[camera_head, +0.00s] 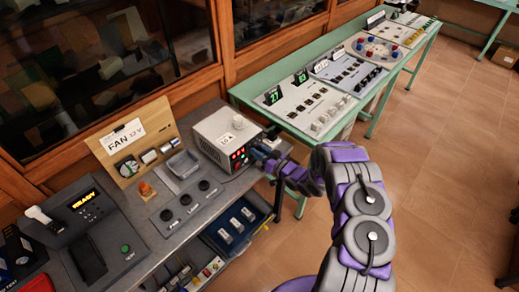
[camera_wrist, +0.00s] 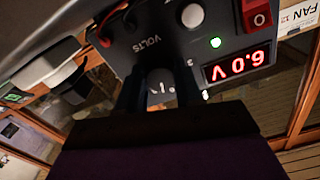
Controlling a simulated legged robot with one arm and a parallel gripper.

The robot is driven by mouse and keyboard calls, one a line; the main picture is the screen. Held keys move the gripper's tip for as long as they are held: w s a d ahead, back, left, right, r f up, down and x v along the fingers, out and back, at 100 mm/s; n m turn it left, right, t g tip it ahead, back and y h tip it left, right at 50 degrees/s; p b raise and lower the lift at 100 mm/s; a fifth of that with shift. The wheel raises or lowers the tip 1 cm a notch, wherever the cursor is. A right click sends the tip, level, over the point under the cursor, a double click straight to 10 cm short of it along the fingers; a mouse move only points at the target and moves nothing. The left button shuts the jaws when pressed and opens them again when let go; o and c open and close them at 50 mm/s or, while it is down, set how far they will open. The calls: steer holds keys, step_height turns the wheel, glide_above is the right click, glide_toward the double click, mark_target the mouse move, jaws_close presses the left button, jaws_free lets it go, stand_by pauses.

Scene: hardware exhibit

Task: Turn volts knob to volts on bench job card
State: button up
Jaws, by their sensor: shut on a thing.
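The grey power supply (camera_head: 215,132) stands on the bench, its front panel partly hidden by my gripper (camera_head: 262,154). In the wrist view the panel (camera_wrist: 120,50) appears upside down, with a VOLTS label (camera_wrist: 148,42). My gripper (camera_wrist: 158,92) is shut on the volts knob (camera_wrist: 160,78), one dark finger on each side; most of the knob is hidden. A red display (camera_wrist: 238,64) appears to read 6.0 V, inverted. A green light (camera_wrist: 215,43) is lit. The job card (camera_head: 127,134) on the wooden board reads FAN 12 V; its edge shows in the wrist view (camera_wrist: 294,17).
A red switch (camera_wrist: 257,13) and a pale round knob (camera_wrist: 192,15) are near my gripper. Red and black leads (camera_wrist: 107,25) plug in at the panel's side. A bench unit with a yellow display (camera_head: 85,201) stands left. Green tables (camera_head: 240,92) stand behind; floor is open right.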

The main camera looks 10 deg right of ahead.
steer(key=m+p, duration=0.2)
steer(key=m, duration=0.4)
steer(key=shift+r, duration=0.1)
steer(key=m+p, duration=0.1)
steer(key=m, duration=0.5)
steer(key=shift+m, duration=0.4)
steer(key=o, duration=1)
steer(key=shift+d, duration=0.1)
steer(key=shift+o, duration=0.2)
steer(key=shift+s+d, duration=0.25)
steer(key=shift+s, duration=0.2)
steer(key=v, duration=1.6)
steer(key=shift+d, duration=0.2)
